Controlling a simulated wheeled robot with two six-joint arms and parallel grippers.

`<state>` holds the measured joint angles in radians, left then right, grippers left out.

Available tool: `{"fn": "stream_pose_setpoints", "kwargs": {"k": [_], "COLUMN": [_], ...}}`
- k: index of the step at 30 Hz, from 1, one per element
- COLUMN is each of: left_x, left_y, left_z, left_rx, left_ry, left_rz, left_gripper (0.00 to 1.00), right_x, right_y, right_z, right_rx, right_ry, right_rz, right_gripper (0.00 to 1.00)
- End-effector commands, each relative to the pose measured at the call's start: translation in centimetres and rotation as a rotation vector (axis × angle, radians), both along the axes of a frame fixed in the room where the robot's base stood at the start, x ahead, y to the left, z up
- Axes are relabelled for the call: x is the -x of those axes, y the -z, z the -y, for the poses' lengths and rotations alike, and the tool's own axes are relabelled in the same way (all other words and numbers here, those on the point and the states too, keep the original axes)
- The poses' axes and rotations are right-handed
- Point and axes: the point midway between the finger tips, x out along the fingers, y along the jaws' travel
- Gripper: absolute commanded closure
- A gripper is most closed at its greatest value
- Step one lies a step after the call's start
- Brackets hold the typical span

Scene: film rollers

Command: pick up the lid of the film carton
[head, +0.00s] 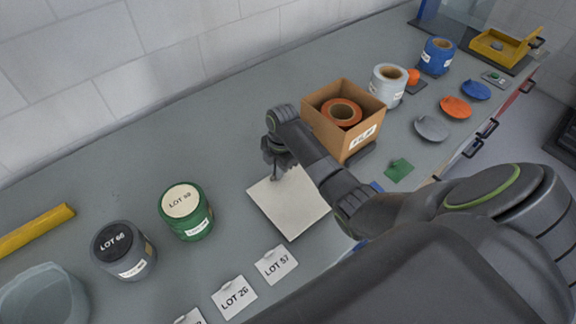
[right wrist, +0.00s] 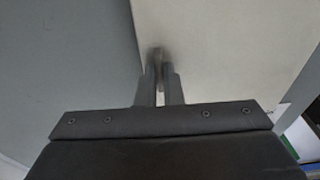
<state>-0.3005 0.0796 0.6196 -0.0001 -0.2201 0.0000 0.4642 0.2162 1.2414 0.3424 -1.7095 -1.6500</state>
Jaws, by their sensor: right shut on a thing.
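The lid (head: 292,210) is a flat pale beige square in the middle of the head view, left of and nearer than the film carton. My right gripper (head: 275,172) comes down over the lid's far part and is shut on its small grip piece. In the right wrist view the fingers (right wrist: 160,85) are close together with a thin piece between them, and the lid (right wrist: 215,50) spreads beyond. I cannot tell whether the lid lies on the counter or hangs just above. The open film carton (head: 362,146) is brown cardboard with an orange film roll (head: 341,113) inside. My left gripper is not in view.
A green tub (head: 187,222) and a dark grey tub (head: 126,262) stand left of the lid. LOT cards (head: 276,265) lie on the near side. The counter behind the lid is clear.

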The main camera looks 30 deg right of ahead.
Motion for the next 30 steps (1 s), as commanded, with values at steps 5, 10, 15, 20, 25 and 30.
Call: {"fn": "stream_pose_setpoints", "kwargs": {"k": [5, 10, 15, 20, 25, 30], "left_x": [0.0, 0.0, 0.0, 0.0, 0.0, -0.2], "left_y": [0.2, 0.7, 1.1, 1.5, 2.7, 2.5], "left_z": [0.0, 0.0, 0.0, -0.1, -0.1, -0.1], "left_rx": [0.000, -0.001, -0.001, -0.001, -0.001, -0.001], "left_ry": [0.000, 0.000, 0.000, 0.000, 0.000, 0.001], "left_rz": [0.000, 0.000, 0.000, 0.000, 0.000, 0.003], "left_gripper": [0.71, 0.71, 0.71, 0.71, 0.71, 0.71], "right_x": [-0.2, -0.2, -0.1, -0.1, -0.1, -0.1], "right_y": [-1.4, -4.6, -7.8, -8.8, -8.0, -8.2], "right_z": [0.0, 0.0, 0.0, 0.0, 0.0, 0.0], "right_rx": [0.000, 0.001, 0.001, 0.000, 0.000, 0.000], "right_ry": [0.000, -0.001, -0.001, 0.000, 0.001, 0.001], "right_rz": [0.005, 0.007, 0.004, 0.001, 0.000, 0.000], "right_gripper": [1.00, 1.00, 1.00, 1.00, 1.00, 1.00]}}
